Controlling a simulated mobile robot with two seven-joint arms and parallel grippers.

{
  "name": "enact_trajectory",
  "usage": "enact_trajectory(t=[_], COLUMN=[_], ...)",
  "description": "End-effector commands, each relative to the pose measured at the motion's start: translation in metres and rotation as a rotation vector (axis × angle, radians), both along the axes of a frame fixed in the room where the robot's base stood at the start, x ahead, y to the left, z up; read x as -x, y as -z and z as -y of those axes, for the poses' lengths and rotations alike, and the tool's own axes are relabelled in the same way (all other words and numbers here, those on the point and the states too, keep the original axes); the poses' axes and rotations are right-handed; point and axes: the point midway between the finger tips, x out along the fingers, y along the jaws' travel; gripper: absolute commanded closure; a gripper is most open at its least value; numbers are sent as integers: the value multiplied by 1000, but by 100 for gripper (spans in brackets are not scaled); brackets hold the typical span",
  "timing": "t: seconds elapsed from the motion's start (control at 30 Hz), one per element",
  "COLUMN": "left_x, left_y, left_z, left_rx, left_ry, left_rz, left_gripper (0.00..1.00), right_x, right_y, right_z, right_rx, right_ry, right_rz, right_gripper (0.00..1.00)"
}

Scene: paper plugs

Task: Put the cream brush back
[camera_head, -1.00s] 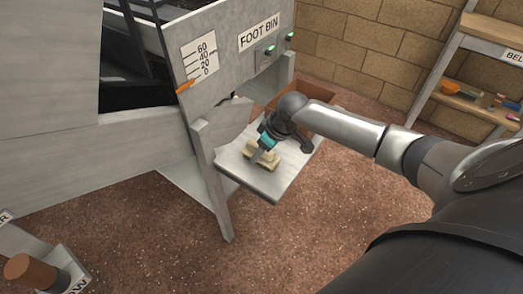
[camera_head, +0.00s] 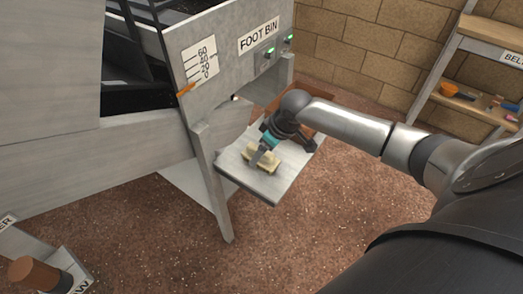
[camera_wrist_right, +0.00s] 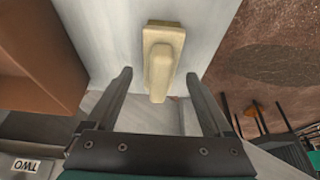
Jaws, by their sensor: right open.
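The cream brush (camera_head: 267,165) lies on the grey tray (camera_head: 262,187) below the FOOT BIN sign. In the right wrist view the brush (camera_wrist_right: 164,45) shows as a cream block with a raised grip, its near end pointing toward my gripper. My right gripper (camera_head: 261,153) is over the brush in the head view and hides part of it. In the right wrist view the jaws of my right gripper (camera_wrist_right: 157,75) are open, one finger to each side of the brush's near end, with gaps between. My left gripper is not in view.
A brown open box (camera_head: 312,119) stands behind the tray. The grey machine panel (camera_head: 228,62) rises behind and left. Shelves (camera_head: 471,103) at the right hold an orange bowl (camera_head: 449,89) and several small items.

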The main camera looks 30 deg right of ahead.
Motion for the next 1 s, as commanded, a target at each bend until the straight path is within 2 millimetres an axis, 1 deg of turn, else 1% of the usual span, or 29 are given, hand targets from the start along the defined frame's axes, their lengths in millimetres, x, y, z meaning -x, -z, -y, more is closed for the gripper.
enact_trajectory(t=[0.03, 0.1, 0.2, 0.3, 0.4, 0.5, 0.67, 1.0], left_x=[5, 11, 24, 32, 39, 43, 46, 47], left_y=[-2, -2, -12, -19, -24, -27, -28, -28], left_z=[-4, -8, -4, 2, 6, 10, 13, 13], left_rx=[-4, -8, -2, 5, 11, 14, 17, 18], left_ry=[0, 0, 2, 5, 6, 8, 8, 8], left_rz=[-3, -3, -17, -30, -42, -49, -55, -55], left_gripper=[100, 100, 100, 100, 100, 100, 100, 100], right_x=[2, 4, 14, 22, 28, 32, 35, 36], right_y=[-7, -14, -42, -61, -76, -86, -93, -92], right_z=[1, 2, 7, 10, 12, 14, 14, 13], right_rx=[1, 0, 4, 4, 2, 1, 0, -1], right_ry=[-1, 0, -2, -1, 0, -1, 0, 0], right_rz=[1, 1, 2, 0, 1, 1, 0, 1], right_gripper=[15, 15, 15, 15, 15, 15, 15, 15])
